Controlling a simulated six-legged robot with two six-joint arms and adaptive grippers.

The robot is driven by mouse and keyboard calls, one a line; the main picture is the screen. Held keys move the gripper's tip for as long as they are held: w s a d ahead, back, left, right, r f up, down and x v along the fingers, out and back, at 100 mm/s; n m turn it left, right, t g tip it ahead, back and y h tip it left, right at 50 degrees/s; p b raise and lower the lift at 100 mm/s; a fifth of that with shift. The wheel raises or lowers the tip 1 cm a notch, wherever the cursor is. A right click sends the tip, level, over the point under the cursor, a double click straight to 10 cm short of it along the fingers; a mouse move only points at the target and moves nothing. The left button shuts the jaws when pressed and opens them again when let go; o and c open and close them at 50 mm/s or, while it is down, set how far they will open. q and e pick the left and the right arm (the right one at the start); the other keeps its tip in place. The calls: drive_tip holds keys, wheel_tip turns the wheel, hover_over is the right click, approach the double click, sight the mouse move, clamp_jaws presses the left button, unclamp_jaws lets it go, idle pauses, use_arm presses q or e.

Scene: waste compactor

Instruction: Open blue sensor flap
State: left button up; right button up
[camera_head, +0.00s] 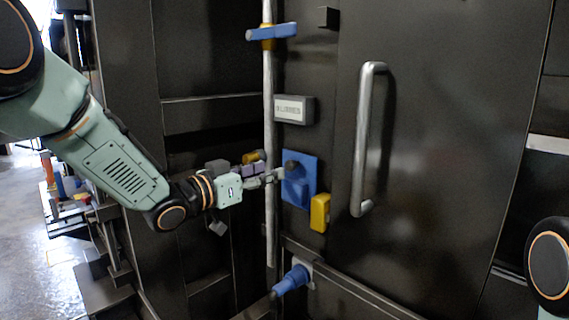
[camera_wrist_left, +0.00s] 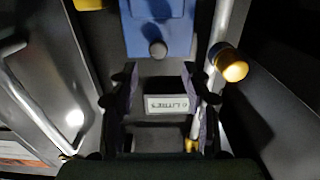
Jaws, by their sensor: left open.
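The blue sensor flap (camera_head: 299,180) is a blue panel on the dark machine wall, right of the vertical pole, with a dark round knob on it. It looks closed against the wall. The flap also shows at the top of the left wrist view (camera_wrist_left: 158,30), with the knob at its lower edge. My left gripper (camera_head: 276,177) is in front of the flap's left side, near the knob. Its fingers are apart in the left wrist view (camera_wrist_left: 160,92), with nothing held between them. Whether a fingertip touches the flap I cannot tell. My right gripper is out of view.
A grey vertical pole (camera_head: 268,120) with a blue handle (camera_head: 272,33) runs beside the flap. A label box (camera_head: 294,109) is above the flap, a yellow block (camera_head: 320,212) at its lower right. A door handle (camera_head: 369,140) stands right; a blue lever (camera_head: 291,281) sits below.

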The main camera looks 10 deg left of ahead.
sight(288, 164)
use_arm(q)
drive_tip(key=x, duration=0.3)
drive_tip(key=p+x, duration=0.1)
drive_tip(key=x, duration=0.2)
drive_tip(key=shift+w+d+f, duration=0.1)
drive_tip(key=shift+d+f, duration=0.05)
drive_tip(key=shift+d, duration=0.25)
drive_tip(key=shift+s+a+r, duration=0.2)
drive_tip(key=shift+a, duration=0.1)
drive_tip(key=shift+w+d+f, duration=0.2)
drive_tip(key=shift+w+d, duration=0.1)
drive_tip(key=shift+w, duration=0.05)
drive_tip(key=c, duration=0.4)
drive_tip(key=shift+s+a+r, duration=0.1)
drive_tip(key=shift+a, duration=0.1)
drive_tip(key=c, duration=0.6)
clamp_jaws()
drive_tip(key=shift+r, duration=0.15)
